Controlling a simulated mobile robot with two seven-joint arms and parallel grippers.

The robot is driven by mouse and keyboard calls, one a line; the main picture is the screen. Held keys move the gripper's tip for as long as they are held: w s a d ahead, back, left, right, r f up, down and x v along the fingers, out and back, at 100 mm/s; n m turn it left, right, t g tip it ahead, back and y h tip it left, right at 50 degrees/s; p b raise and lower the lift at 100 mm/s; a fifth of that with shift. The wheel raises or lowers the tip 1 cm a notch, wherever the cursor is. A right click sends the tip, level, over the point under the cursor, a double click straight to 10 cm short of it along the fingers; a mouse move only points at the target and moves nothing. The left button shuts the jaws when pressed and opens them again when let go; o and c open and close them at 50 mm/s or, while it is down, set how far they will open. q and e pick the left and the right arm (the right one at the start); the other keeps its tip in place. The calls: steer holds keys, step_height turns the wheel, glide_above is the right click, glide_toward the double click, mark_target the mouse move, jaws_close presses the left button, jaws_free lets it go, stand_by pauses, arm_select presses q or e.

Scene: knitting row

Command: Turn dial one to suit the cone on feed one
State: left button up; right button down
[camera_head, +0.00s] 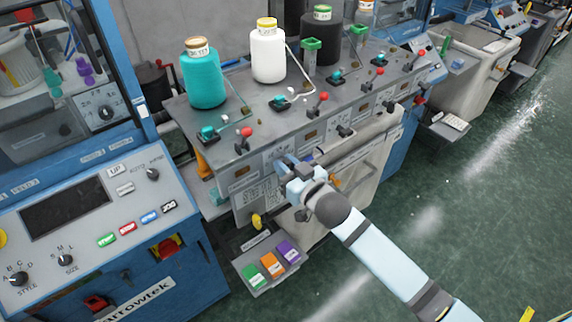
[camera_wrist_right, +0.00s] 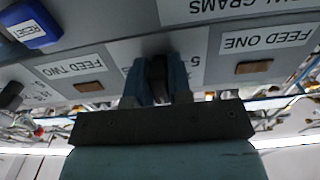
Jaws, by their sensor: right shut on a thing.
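The teal cone (camera_head: 204,80) stands at the left end of the grey feed bench, and its top label is too small to read. In the right wrist view, the FEED ONE plate (camera_wrist_right: 266,41) and the FEED TWO plate (camera_wrist_right: 70,67) appear upside down on the bench front. Between them is a black dial (camera_wrist_right: 158,68). My right gripper (camera_wrist_right: 160,88) has its fingers on both sides of this dial, shut on it. The dial's pointer and most of its scale are hidden. In the head view my right gripper (camera_head: 287,164) is at the bench front. My left gripper is out of view.
A white cone (camera_head: 268,55) and a black cone (camera_head: 321,42) stand further along the bench. A printed card (camera_head: 260,195) hangs below the front. A tray (camera_head: 283,284) with green, orange and purple tags sits lower. A blue machine panel (camera_head: 75,208) is at left; green floor is open at right.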

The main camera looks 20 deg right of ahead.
steer(key=c, duration=1)
jaws_free()
steer(key=shift+c, duration=0.2)
steer(key=shift+s+d+f, duration=0.1)
steer(key=shift+s+d, duration=0.05)
steer(key=shift+s, duration=0.35)
steer(key=b+v, duration=0.3)
steer(key=v, duration=0.9)
steer(key=shift+s, duration=0.35)
steer(key=shift+d, duration=0.15)
